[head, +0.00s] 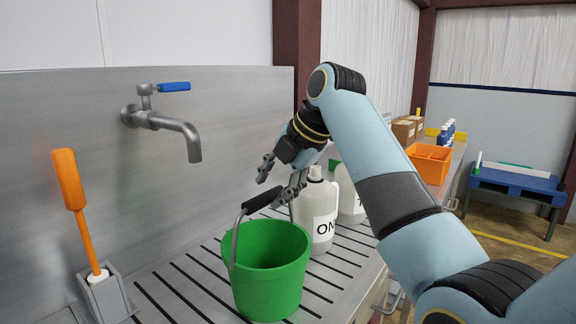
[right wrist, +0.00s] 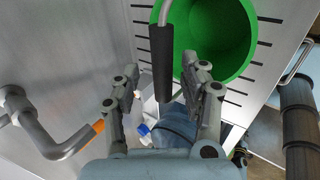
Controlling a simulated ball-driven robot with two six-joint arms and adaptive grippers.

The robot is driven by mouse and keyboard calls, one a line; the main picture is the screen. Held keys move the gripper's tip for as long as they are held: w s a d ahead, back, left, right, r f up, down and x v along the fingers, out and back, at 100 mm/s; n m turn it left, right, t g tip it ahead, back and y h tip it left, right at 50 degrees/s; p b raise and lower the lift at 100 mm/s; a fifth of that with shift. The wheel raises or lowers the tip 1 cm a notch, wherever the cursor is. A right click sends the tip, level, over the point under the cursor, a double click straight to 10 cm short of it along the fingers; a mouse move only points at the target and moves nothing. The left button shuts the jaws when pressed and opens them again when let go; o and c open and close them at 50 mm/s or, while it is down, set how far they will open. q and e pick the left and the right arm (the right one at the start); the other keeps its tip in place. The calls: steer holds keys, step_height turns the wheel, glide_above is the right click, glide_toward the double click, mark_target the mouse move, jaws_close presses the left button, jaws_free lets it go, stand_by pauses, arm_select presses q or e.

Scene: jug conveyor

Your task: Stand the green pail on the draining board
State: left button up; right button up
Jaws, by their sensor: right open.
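The green pail (head: 270,275) stands upright on the slotted draining board (head: 180,298), with its mouth up. Its wire handle is raised, with a black grip (head: 263,199) at the top. In the right wrist view the pail (right wrist: 230,40) fills the top right, and the black grip (right wrist: 162,65) appears between my fingers. My right gripper (head: 281,178) is open and empty, just above and beside the grip. It also shows in the right wrist view (right wrist: 160,85). I cannot tell whether a finger touches the grip. My left gripper is not in view.
A white jug (head: 316,212) stands close behind the pail, with another jug (head: 348,195) beyond it. A tap (head: 170,122) juts from the steel backsplash. An orange-handled brush (head: 72,195) stands in a grey holder (head: 106,300) at left. An orange crate (head: 428,163) sits farther along.

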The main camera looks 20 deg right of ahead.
steer(key=b+v, duration=0.1)
steer(key=v, duration=0.8)
